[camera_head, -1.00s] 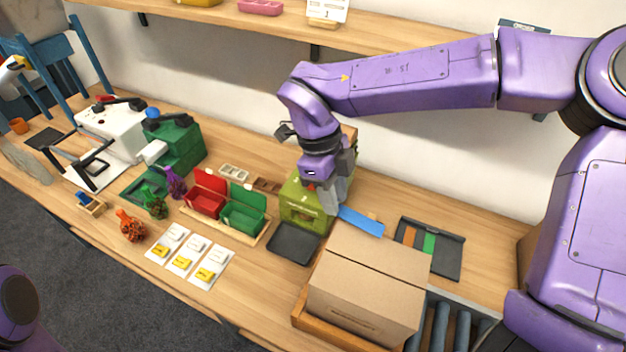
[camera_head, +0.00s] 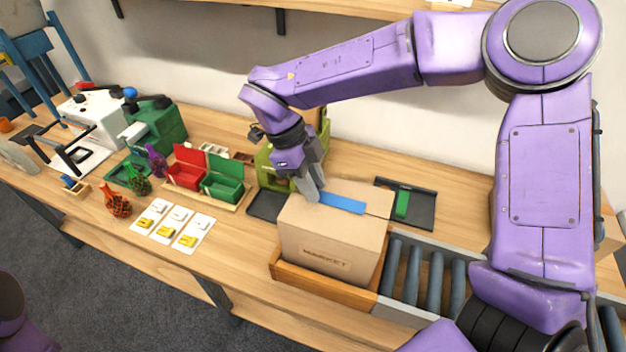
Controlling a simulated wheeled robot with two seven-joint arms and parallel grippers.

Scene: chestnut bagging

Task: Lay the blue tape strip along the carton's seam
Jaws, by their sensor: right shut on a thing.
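The brown carton (camera_head: 322,245) stands closed in a wooden tray, with the word MARKET on its front. The blue tape strip (camera_head: 343,203) is over the carton's top, running lengthwise across its middle; I cannot tell whether it touches the cardboard. My right gripper (camera_head: 314,194) is shut on the strip's left end, at the carton's top left edge. The strip and gripper hide much of the seam. My left gripper is out of view.
A dark tray (camera_head: 424,215) with a green strip (camera_head: 402,204) lies behind the carton. Grey rollers (camera_head: 413,270) lie to its right. A green box (camera_head: 266,172) stands behind my right gripper. Red (camera_head: 186,174) and green (camera_head: 222,187) bins stand to the left.

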